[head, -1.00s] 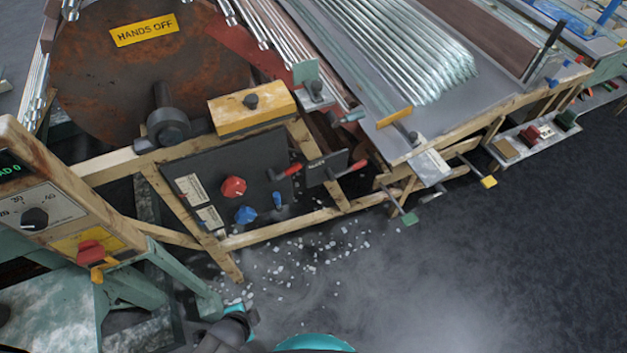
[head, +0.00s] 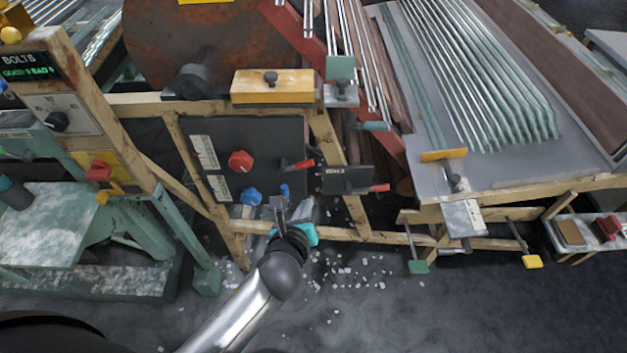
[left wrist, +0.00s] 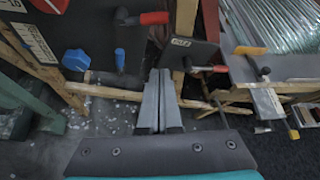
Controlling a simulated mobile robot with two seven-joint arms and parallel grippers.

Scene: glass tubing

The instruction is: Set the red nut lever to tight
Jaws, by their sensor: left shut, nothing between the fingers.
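A red-handled lever (head: 300,164) sticks out to the right on the dark control panel (head: 215,135); its handle also shows in the left wrist view (left wrist: 153,18). A second red-handled lever (head: 375,188) is on a smaller dark plate (head: 343,180) to the right and also shows in the left wrist view (left wrist: 212,68). The plate's label is too small to read surely, and I cannot tell which one is the nut lever. My left gripper (head: 279,203) is below the panel's levers, fingers together and empty (left wrist: 160,72), apart from both handles. My right gripper is not in view.
A red knob (head: 240,162), a blue knob (head: 251,196) and a small blue lever (head: 284,191) are close to the left gripper. Wooden frame beams (head: 345,234) run below and beside the panel. White chips (head: 350,275) litter the floor. A bench of glass tubes (head: 470,75) is at right.

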